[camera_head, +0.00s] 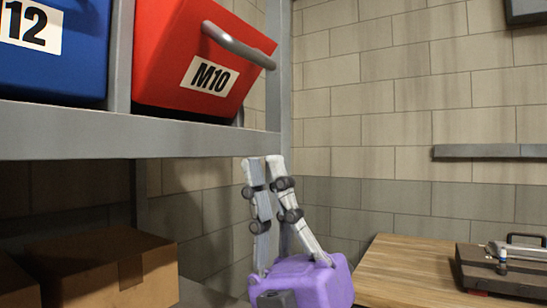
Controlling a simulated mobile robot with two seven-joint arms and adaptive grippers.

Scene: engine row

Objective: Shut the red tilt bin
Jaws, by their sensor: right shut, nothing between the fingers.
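The red tilt bin (190,50), labelled M10, sits in the upper shelf bay at the upper left. It is tipped forward, its front leaning out and its grey bar handle (238,45) jutting to the right. Its top is cut off by the picture edge. My right gripper (263,163), with a purple body and grey fingers, points upward below and to the right of the bin. Its fingers are shut and empty, and apart from the bin and the handle. My left gripper is not in view.
A blue bin (58,65) stands left of the red one, past a grey divider. A grey shelf edge (120,133) and post (279,80) lie near my gripper. Cardboard boxes (110,270) sit below. A wooden table (400,268) with a dark case (505,268) is at right.

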